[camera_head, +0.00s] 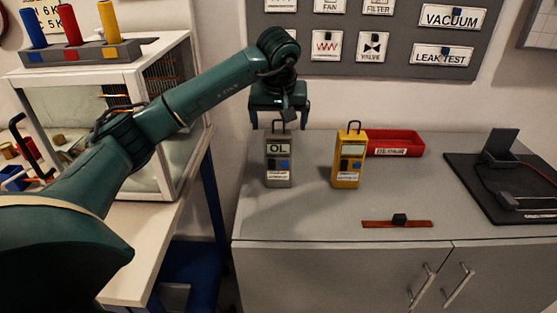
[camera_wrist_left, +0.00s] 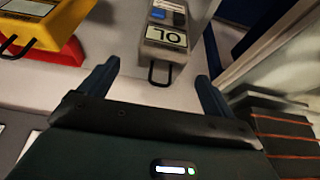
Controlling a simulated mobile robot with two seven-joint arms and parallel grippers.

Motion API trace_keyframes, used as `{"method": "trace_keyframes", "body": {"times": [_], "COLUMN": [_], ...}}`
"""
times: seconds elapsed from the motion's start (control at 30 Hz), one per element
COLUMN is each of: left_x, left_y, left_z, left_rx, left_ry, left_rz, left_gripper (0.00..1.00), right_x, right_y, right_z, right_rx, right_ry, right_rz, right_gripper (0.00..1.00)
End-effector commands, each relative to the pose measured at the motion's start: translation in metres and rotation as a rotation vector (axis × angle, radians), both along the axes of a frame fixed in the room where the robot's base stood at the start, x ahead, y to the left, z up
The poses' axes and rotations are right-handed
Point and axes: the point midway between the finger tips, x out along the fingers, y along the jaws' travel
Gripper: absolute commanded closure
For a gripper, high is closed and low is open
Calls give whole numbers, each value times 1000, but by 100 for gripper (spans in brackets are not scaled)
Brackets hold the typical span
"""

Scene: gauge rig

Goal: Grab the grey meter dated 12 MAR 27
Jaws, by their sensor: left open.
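A grey meter (camera_head: 278,160) with a wire loop on top stands upright on the grey cabinet top. Its screen reads OL, and the print on its lower label is too small to read. It also shows in the left wrist view (camera_wrist_left: 167,30), with its loop pointing toward my gripper. A yellow meter (camera_head: 349,160) with a similar loop stands to its right; part of it shows in the wrist view (camera_wrist_left: 40,22). My left gripper (camera_head: 279,122) is open and empty, just above the grey meter, its fingers (camera_wrist_left: 157,82) apart on either side of the loop's line. My right gripper is not seen.
A red tray (camera_head: 396,143) sits behind the yellow meter. A black mat (camera_head: 510,190) with a device is at the right. A glass-sided case (camera_head: 110,110) stands at the left.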

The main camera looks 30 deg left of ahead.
Motion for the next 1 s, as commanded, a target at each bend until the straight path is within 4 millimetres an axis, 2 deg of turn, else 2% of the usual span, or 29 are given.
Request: {"method": "trace_keyframes", "body": {"times": [0.17, 0.43, 0.77, 1.0], "left_x": [2, 10, 12, 12], "left_y": [2, 8, 10, 10], "left_z": [-12, -50, -56, -56], "left_rx": [-2, -2, -2, -2], "left_ry": [1, 2, -1, -1], "left_rz": [0, 0, -1, -1], "left_gripper": [11, 11, 11, 31], "right_x": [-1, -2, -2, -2], "right_y": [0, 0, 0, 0], "right_z": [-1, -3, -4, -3], "right_rx": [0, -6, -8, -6], "right_ry": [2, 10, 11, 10], "right_rz": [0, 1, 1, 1], "right_gripper": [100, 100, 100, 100]}}
